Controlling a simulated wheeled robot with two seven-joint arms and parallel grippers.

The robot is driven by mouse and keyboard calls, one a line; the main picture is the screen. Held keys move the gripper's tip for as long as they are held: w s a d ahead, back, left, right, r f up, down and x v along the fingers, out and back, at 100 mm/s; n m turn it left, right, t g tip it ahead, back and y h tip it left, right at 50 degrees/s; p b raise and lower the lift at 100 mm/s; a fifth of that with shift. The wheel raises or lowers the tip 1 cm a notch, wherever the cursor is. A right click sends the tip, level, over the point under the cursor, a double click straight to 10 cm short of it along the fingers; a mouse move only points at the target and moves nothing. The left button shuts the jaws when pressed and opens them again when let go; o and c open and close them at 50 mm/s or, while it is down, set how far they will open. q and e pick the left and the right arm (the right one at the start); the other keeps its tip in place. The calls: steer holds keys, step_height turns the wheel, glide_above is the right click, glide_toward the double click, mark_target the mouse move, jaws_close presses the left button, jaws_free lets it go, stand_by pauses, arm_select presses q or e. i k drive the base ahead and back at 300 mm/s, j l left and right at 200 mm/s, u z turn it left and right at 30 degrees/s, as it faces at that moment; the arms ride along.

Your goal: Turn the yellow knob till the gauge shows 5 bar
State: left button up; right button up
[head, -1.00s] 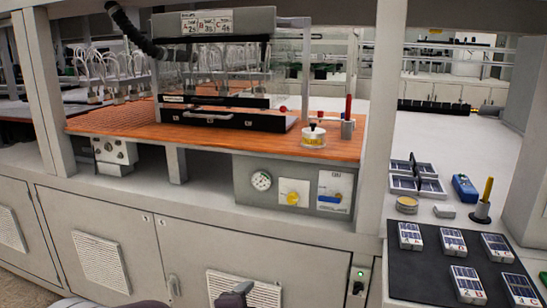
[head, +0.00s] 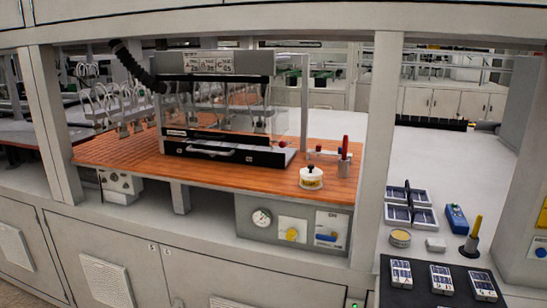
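The yellow knob (head: 291,234) sits on a pale square plate on the front of a grey panel (head: 247,228) under the orange worktop. The round white gauge (head: 262,217) is to the left of the knob on the same panel. Its needle and figures are too small to read. A blue handle or switch (head: 326,238) is on another plate to the right of the knob. Neither of my grippers is in view, and nothing touches the knob.
The orange worktop (head: 130,155) holds a black-and-grey machine (head: 215,65), a white pot with a yellow band (head: 311,178) and a red-topped tool (head: 345,150). A post (head: 376,140) stands right of the panel. Cabinet doors (head: 190,270) lie below. Cell packs lie on a black mat (head: 415,290).

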mark_target(292, 234)
steer(key=i+j, duration=0.7)
steer(key=i, duration=0.15)
steer(key=l+z, duration=0.05)
